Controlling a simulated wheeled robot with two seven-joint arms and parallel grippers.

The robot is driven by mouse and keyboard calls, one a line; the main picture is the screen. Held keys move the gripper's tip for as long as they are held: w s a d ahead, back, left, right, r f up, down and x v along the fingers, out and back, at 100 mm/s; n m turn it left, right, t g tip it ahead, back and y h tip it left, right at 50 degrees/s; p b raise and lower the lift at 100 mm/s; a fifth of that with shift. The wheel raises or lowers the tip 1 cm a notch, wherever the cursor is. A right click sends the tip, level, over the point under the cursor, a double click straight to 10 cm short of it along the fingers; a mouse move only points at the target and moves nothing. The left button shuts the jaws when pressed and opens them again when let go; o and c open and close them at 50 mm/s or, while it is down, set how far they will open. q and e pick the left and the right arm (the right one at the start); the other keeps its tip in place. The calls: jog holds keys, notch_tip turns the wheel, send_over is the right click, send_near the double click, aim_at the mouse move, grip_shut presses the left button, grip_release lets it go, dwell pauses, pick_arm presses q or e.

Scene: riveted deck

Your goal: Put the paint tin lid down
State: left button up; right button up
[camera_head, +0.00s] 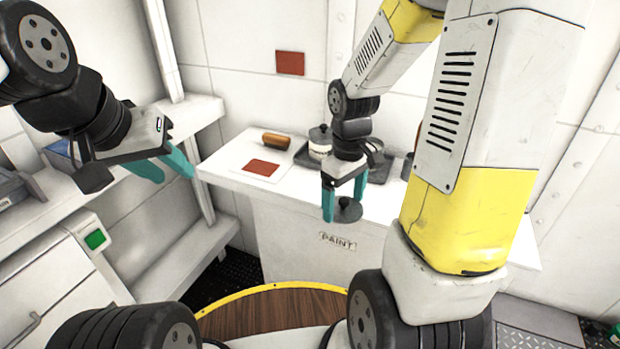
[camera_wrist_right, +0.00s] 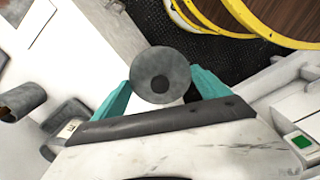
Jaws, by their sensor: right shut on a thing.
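The paint tin lid (camera_head: 349,211) is a grey disc with a dark knob. My right gripper (camera_head: 344,198) is shut on it and holds it in front of the white counter's front edge, above the PAINT label. In the right wrist view the lid (camera_wrist_right: 150,65) sits between the teal fingers (camera_wrist_right: 160,92) of that gripper, its knob facing the camera. A pale tin with a dark top (camera_head: 319,148) stands on a dark tray (camera_head: 303,156), partly behind my right arm. My left gripper (camera_head: 178,176) is open and empty, left of the counter.
The white counter (camera_head: 225,165) carries a white sheet with a red-brown patch (camera_head: 261,168) and a brown cylinder (camera_head: 276,140). A red-brown square (camera_head: 290,63) is on the wall. A round wooden top with a yellow rim (camera_head: 270,312) is in front. A shelf (camera_head: 185,255) stands left.

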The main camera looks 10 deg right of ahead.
jog(key=w, duration=0.5)
jog(key=w+a+f, duration=0.1)
jog(key=w, duration=0.9)
jog(key=shift+w+a+f, duration=0.15)
jog(key=shift+w+f, duration=0.05)
jog(key=shift+f, duration=0.1)
jog(key=shift+w+f, duration=0.1)
jog(key=shift+f, duration=1.65)
jog(key=shift+f, duration=0.1)
jog(key=o, duration=1.2)
jog(key=shift+c, duration=0.2)
jog(key=s+r+m+t, duration=0.1)
jog(key=s+r, duration=0.1)
jog(key=r, duration=0.7)
jog(key=s+r, duration=0.3)
jog(key=r, duration=0.6)
jog(key=s+a+r+m+t+y, duration=0.1)
jog(key=s+r+m+t, duration=0.1)
jog(key=s, duration=0.7)
jog(key=s+a+r+m+t+y, duration=0.1)
jog(key=s+r+m+t, duration=0.2)
jog(key=s, duration=0.7)
jog(key=shift+s+r, duration=0.15)
jog(key=shift+r, duration=0.25)
jog(key=shift+a, duration=0.1)
